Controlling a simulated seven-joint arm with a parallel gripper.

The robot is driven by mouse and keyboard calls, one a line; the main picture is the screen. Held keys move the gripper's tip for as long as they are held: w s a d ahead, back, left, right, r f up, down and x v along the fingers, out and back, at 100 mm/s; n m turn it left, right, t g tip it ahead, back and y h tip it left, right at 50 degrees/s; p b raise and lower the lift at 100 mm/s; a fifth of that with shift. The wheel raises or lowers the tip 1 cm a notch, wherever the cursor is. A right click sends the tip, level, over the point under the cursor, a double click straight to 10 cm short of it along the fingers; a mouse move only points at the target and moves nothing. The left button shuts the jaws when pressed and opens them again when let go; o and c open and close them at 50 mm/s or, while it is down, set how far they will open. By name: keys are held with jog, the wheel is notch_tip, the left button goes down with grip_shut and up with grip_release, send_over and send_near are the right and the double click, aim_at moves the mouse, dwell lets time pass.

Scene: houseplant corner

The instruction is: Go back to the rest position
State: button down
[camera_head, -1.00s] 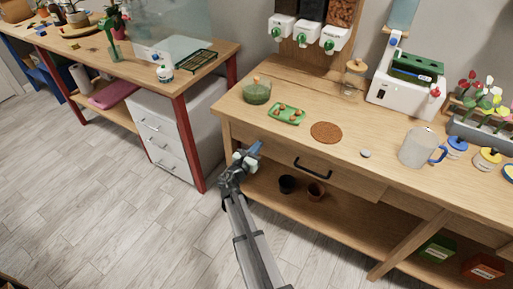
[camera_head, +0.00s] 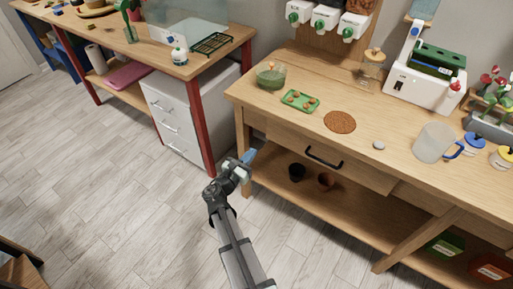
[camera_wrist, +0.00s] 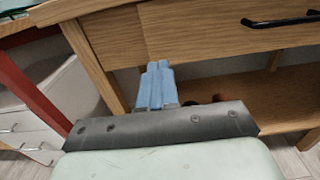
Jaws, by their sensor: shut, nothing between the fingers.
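My gripper (camera_head: 248,157) hangs over the floor in front of the workbench's left front leg, below the level of the bench top. In the wrist view its blue fingers (camera_wrist: 156,86) are together with nothing between them. Behind the fingers in that view are the bench's wooden front and its open lower shelf.
The workbench (camera_head: 283,112) carries a green tray (camera_head: 300,100), a brown round mat (camera_head: 340,122) and a clear pitcher (camera_head: 432,143). Two small pots (camera_head: 326,181) stand on its lower shelf. A white drawer cabinet (camera_head: 172,117) stands at the left. The floor (camera_head: 110,200) is open.

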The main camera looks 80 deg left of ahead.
jog(key=shift+s+d, duration=0.4)
